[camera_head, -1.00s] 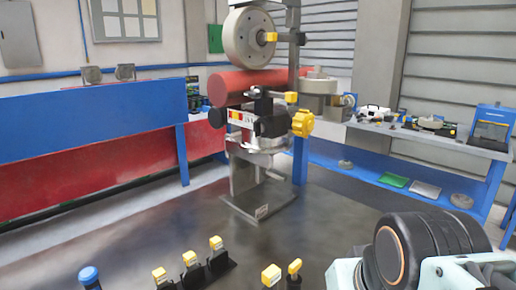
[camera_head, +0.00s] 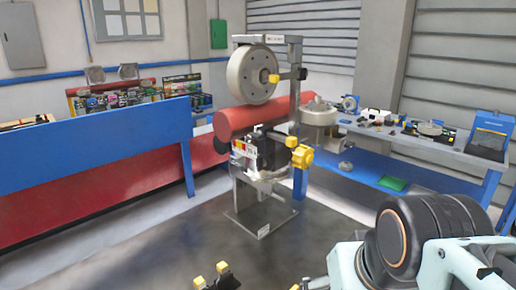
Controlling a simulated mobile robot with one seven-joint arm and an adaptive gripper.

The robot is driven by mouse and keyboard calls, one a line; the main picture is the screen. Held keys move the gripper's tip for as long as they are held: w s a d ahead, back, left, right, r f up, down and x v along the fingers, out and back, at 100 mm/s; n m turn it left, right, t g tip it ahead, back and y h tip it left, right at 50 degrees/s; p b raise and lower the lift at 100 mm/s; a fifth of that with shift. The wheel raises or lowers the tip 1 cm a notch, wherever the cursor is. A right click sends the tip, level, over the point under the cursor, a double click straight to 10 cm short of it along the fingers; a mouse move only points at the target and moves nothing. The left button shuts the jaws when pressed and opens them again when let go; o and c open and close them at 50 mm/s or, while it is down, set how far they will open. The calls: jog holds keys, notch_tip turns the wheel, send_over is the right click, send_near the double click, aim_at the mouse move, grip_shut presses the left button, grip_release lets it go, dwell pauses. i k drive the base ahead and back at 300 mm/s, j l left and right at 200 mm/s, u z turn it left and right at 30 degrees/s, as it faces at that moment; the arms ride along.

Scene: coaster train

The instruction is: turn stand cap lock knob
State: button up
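A metal stand (camera_head: 262,215) is upright on the dark floor near the middle of the head view. Smaller yellow-ended handles sit beside the wheel (camera_head: 302,74) and above the scalloped knob (camera_head: 291,142). I cannot tell which of these is the cap lock knob. Part of my arm shows at the lower right, apart from the stand in the picture.
A blue and red barrier (camera_head: 90,140) runs along the left. A blue-framed bench (camera_head: 400,140) with tools and small parts stands at the right. Yellow-topped pieces (camera_head: 222,268) show at the bottom edge. The dark floor left of the stand is clear.

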aim_at(260, 162)
jog(key=k+j, duration=0.8)
